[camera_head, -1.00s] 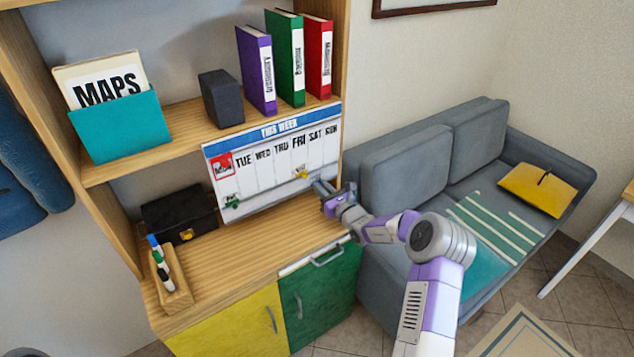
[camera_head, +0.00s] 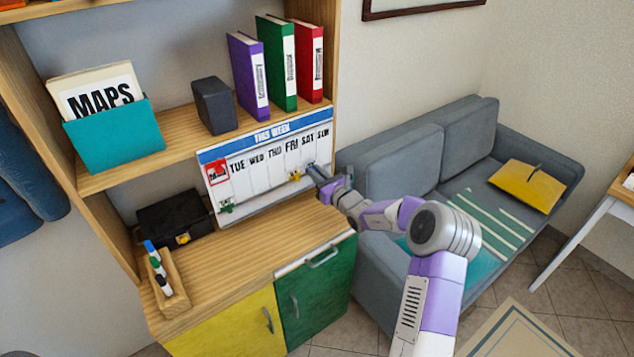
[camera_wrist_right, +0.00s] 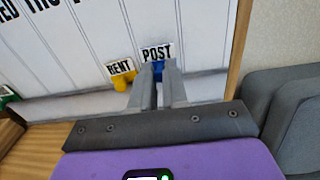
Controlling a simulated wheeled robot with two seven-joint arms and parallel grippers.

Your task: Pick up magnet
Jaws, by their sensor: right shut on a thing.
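The weekly board (camera_head: 250,177) stands upright at the back of the wooden counter. In the right wrist view a blue magnet (camera_wrist_right: 158,68) labelled POST is at my right gripper's (camera_wrist_right: 158,78) fingertips, in front of the board. The gripper is shut on it; the fingers partly hide the magnet. A yellow magnet (camera_wrist_right: 122,80) labelled RENT is just left of it, and also shows in the head view (camera_head: 295,176). A green magnet (camera_head: 227,206) is at the board's lower left. In the head view my right gripper (camera_head: 315,172) is at the board's right side. My left gripper is out of view.
A black case (camera_head: 172,218) and a pen holder (camera_head: 172,285) stand on the counter's left. Binders (camera_head: 275,65), a dark box (camera_head: 214,106) and a teal map holder (camera_head: 115,138) stand on the shelf above. A grey sofa (camera_head: 400,155) is to the right.

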